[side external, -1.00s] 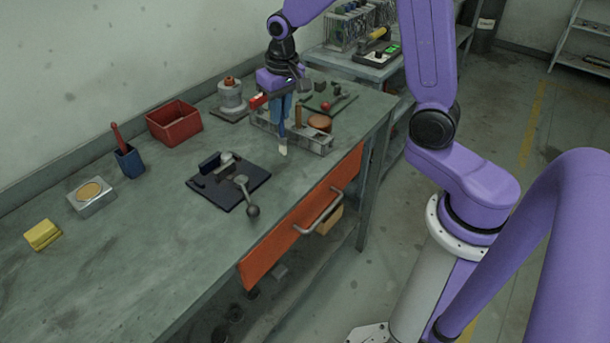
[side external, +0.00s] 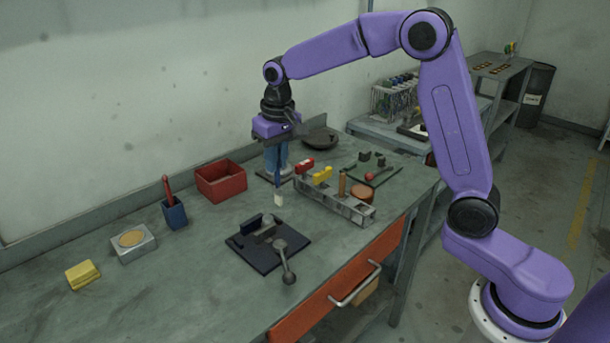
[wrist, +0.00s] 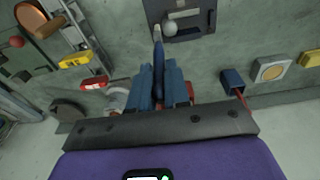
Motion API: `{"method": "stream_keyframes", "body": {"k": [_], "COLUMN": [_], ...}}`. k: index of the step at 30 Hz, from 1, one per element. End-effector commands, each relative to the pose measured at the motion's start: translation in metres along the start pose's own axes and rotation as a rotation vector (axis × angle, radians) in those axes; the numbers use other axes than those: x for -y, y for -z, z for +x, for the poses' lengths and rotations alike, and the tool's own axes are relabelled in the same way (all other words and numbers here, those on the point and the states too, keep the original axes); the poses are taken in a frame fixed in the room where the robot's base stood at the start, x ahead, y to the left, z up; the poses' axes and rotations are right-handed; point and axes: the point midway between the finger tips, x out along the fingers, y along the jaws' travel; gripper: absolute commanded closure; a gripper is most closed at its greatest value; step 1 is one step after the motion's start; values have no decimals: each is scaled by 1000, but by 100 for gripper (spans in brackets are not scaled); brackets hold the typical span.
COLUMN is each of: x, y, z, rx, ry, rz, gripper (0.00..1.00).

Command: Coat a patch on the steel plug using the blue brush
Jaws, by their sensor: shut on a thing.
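The blue brush (side external: 278,183) hangs upright below my gripper (side external: 277,160), its pale bristles (side external: 278,200) pointing down above the bench. In the wrist view my gripper (wrist: 158,85) is shut on the brush (wrist: 158,58). A dark plate fixture (side external: 254,259) lies on the bench in front of the brush and holds a small grey metal part (side external: 264,235), perhaps the steel plug. A ball-ended lever (side external: 287,268) crosses the fixture's front. The brush is behind the fixture and apart from it. Whether the plug bears any coating cannot be told.
A slotted rack (side external: 348,207) stands right of the brush, with a copper-coloured disc (side external: 361,191) beside it. A red bin (side external: 221,181), blue cup (side external: 174,214), tin with tan top (side external: 133,243) and yellow sponge (side external: 83,273) line the left. The bench's front left is clear.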

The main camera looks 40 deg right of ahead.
Motion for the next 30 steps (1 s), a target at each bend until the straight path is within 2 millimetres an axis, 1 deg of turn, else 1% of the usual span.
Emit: {"method": "stream_keyframes", "body": {"k": [1, 6, 10, 14, 20, 30], "x": [9, 28, 36, 39, 39, 39], "y": [8, 25, 31, 33, 32, 29], "z": [-6, -24, -32, -34, -26, 4], "rx": [-3, -1, -1, 0, 2, 2], "ry": [1, 0, -1, -1, -2, -2], "rz": [1, 10, 15, 16, 16, 17], "gripper": [100, 100, 100, 100, 100, 100]}}
